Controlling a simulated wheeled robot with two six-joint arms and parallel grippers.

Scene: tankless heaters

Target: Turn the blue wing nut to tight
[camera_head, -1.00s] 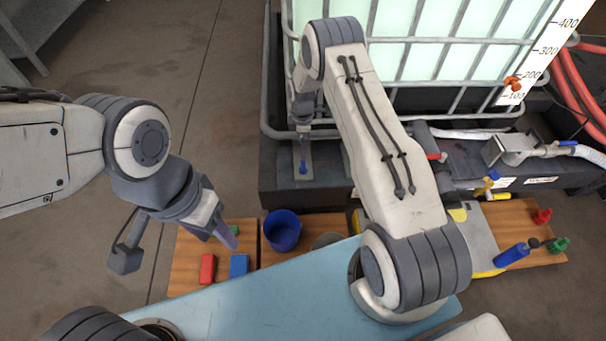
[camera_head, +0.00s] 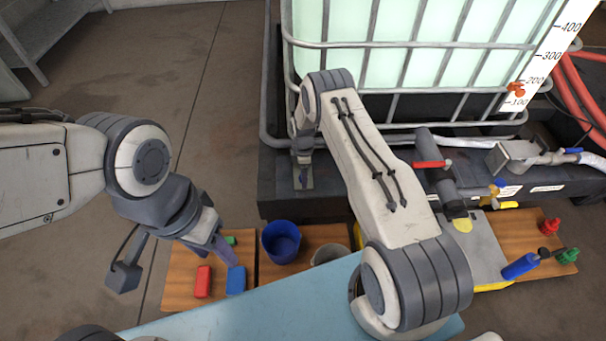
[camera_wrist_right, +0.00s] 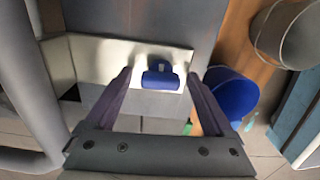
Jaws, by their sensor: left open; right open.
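The blue wing nut (camera_wrist_right: 160,76) sits on a pale metal plate (camera_wrist_right: 110,58) in the right wrist view. My right gripper (camera_wrist_right: 159,80) is open, with one finger on each side of the nut and a visible gap to it. In the head view my right gripper (camera_head: 303,178) is low at the tank base's left end, and the nut is hidden there. My left gripper (camera_head: 224,250) is open and empty above the small blocks at the lower left. I cannot tell whether the right fingertips are level with the nut.
A caged tank (camera_head: 420,50) stands on a dark base (camera_head: 290,206). A blue bucket (camera_head: 281,240) and a grey bucket (camera_head: 328,254) stand near it, with red (camera_head: 203,281) and blue (camera_head: 236,279) blocks beside my left gripper.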

